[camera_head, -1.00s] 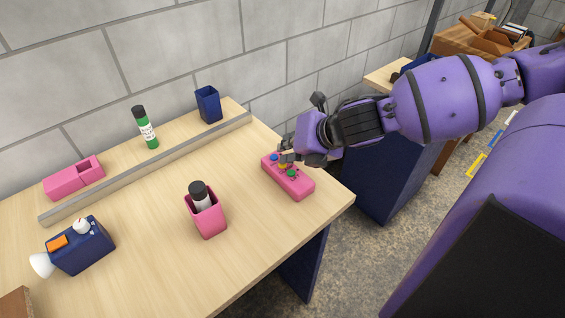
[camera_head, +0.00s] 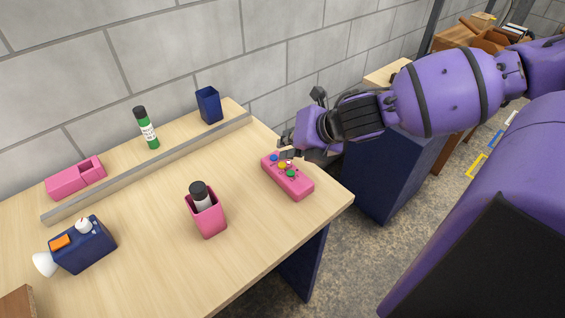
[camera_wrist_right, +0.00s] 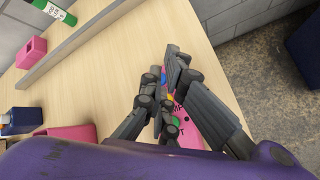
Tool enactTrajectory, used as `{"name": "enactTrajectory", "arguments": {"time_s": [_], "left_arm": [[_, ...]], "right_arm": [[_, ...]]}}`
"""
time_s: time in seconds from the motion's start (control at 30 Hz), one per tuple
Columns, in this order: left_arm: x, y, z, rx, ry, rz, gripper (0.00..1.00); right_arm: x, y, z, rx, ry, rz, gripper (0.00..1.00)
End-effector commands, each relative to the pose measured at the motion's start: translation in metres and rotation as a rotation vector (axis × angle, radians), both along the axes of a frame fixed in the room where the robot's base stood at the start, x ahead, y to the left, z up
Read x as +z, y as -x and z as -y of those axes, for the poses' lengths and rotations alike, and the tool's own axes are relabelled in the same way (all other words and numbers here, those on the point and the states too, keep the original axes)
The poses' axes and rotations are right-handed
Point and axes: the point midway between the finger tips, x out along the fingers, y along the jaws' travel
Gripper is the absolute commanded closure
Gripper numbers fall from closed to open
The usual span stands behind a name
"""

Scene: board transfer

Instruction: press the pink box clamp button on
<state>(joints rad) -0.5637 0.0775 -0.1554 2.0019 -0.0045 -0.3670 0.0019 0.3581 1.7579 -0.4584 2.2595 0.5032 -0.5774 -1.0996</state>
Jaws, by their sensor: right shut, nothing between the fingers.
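The pink box (camera_head: 287,180) lies on the table near its right edge, with blue, yellow, red and green buttons on top. I cannot read which button is the clamp one in the head view. My right gripper (camera_head: 287,155) is shut and empty over the far end of the box, close to the blue button (camera_head: 274,158). In the right wrist view its fingers (camera_wrist_right: 164,62) hide much of the box (camera_wrist_right: 181,114), and only parts of its lettering show. I cannot tell whether a fingertip touches the box. My left gripper is out of view.
A pink cup (camera_head: 208,220) holding a dark-capped bottle stands left of the box. A grey rail (camera_head: 150,168) crosses the table. Behind it stand a green bottle (camera_head: 148,129), a blue cup (camera_head: 208,104) and a pink block (camera_head: 70,181). A blue device (camera_head: 88,249) lies front left.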

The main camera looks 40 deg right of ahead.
Motion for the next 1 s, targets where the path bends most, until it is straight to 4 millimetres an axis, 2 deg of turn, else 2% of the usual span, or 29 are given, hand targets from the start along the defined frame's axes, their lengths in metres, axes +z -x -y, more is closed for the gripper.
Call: {"name": "enactTrajectory", "arguments": {"time_s": [0.3,0.6,1.0], "left_arm": [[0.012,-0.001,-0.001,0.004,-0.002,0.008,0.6],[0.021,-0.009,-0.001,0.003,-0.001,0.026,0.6],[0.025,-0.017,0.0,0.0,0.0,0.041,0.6]], "right_arm": [[0.034,-0.001,0.0,0.001,0.002,0.006,1.0],[0.058,0.0,0.0,0.002,0.0,0.004,1.0],[0.06,0.0,0.0,0.001,0.0,0.001,1.0]]}}
